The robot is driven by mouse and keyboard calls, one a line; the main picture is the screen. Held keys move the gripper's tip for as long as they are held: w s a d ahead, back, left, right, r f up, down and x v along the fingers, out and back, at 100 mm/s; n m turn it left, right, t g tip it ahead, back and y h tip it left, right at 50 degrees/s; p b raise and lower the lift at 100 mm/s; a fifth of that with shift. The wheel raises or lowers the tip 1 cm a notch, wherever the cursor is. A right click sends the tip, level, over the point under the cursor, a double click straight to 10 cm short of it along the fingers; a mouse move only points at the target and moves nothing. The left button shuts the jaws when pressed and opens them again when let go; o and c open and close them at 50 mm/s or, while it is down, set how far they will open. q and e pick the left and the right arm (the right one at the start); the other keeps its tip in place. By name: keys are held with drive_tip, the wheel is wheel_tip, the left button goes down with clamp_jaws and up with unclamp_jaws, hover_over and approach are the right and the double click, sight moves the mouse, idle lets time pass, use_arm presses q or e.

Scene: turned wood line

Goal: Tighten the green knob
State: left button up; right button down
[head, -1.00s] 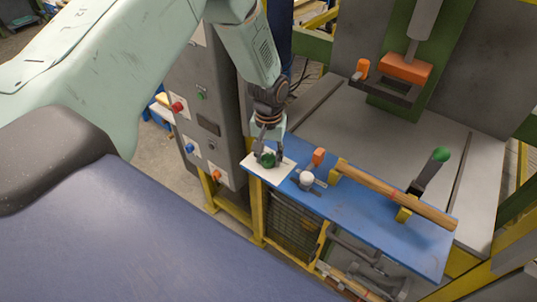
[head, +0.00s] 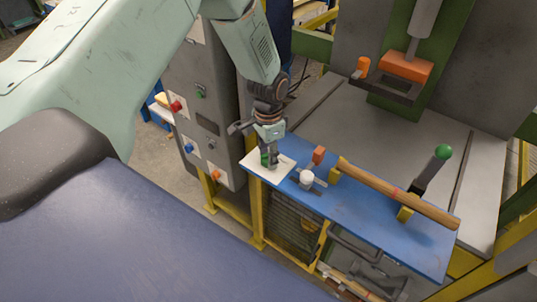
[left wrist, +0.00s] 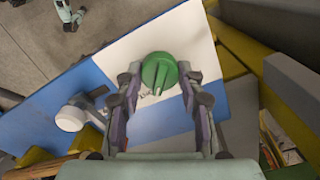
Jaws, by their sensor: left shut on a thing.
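The green knob (head: 264,157) sits on a white plate (head: 284,167) at the left end of the blue bench top. It is partly hidden by my left gripper (head: 268,158), which comes down on it from above. In the left wrist view the round knob (left wrist: 160,70), with a raised bar across its top, lies between the two fingertips of my left gripper (left wrist: 160,82). The fingers are shut on it from both sides. My right gripper is not in view.
A white-capped part (head: 306,178) and an orange block (head: 319,155) stand close right of the plate. A wooden rod (head: 385,187) rests on yellow supports. A green-balled lever (head: 443,152) stands farther right. A grey control box (head: 207,125) rises at left.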

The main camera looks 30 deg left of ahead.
sight(267, 155)
use_arm(q)
drive_tip(key=shift+w+r+m, duration=0.1)
drive_tip(key=shift+m, duration=0.4)
drive_tip(key=o, duration=1.2)
drive_tip(key=shift+a, duration=0.1)
drive_tip(key=shift+c, duration=0.2)
drive_tip(key=shift+r, duration=0.35)
wheel_tip(267, 155, up, 11)
drive_tip(key=shift+r, duration=0.15)
